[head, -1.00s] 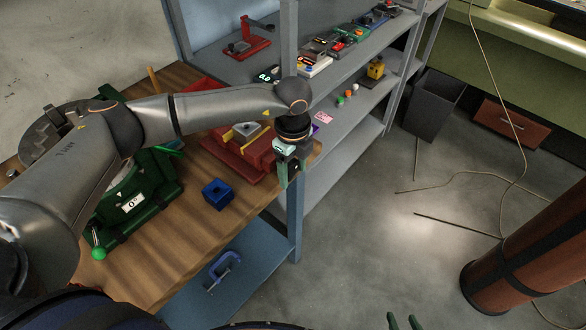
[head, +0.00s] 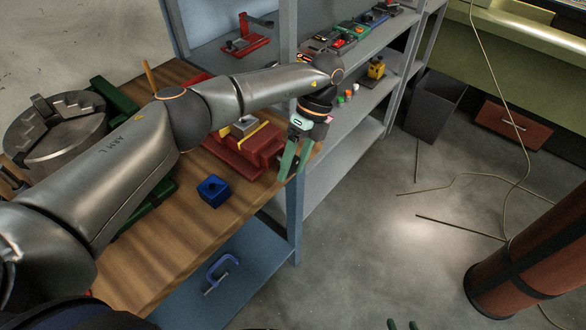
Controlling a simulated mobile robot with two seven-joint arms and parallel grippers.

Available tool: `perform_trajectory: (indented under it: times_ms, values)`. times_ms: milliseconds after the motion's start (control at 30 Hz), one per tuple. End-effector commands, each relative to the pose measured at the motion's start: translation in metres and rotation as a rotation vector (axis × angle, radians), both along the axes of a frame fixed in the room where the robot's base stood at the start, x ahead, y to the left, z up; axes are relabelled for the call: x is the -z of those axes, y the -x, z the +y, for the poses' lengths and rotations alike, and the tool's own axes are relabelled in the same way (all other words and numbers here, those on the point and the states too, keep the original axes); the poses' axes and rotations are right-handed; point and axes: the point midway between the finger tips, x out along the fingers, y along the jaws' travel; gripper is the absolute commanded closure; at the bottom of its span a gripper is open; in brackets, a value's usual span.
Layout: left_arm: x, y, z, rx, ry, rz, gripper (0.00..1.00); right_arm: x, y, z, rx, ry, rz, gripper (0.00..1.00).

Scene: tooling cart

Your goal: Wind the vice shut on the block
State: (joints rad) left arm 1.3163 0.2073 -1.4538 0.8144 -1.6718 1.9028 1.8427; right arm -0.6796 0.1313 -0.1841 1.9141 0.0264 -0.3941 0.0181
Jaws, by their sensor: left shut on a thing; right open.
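The red vice (head: 225,152) sits on the wooden bench top near its right edge. Its jaws have yellow strips, and the grey block (head: 244,126) lies between them, partly hidden by my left arm. From this angle I cannot tell whether both jaws touch the block. My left gripper (head: 292,172) is at the right end of the vice, tilted, its green fingers shut on the vice handle, which the fingers mostly hide. Only the green fingertips of my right gripper (head: 402,325) show at the bottom edge, apart and empty, over the floor.
A blue block with a hole (head: 213,191) stands on the bench in front of the vice. A grey chuck (head: 58,130) is at the left. A blue clamp (head: 222,270) lies on the lower shelf. Grey shelving (head: 345,135) stands close behind my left gripper.

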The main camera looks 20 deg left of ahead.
Motion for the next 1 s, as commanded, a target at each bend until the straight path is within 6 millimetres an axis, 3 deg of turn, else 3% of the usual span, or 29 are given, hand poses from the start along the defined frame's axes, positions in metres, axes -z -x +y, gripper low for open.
perform_trajectory:
  times_ms: [400,1000]
  values:
    - [0.002,-0.001,-0.002,0.0,-0.039,0.103,0.89,0.017,0.0,0.0,0.0,0.0,0.0,0.5]
    - [0.001,0.0,-0.001,0.002,-0.048,0.136,0.89,0.02,0.0,0.0,0.0,0.0,0.0,0.5]
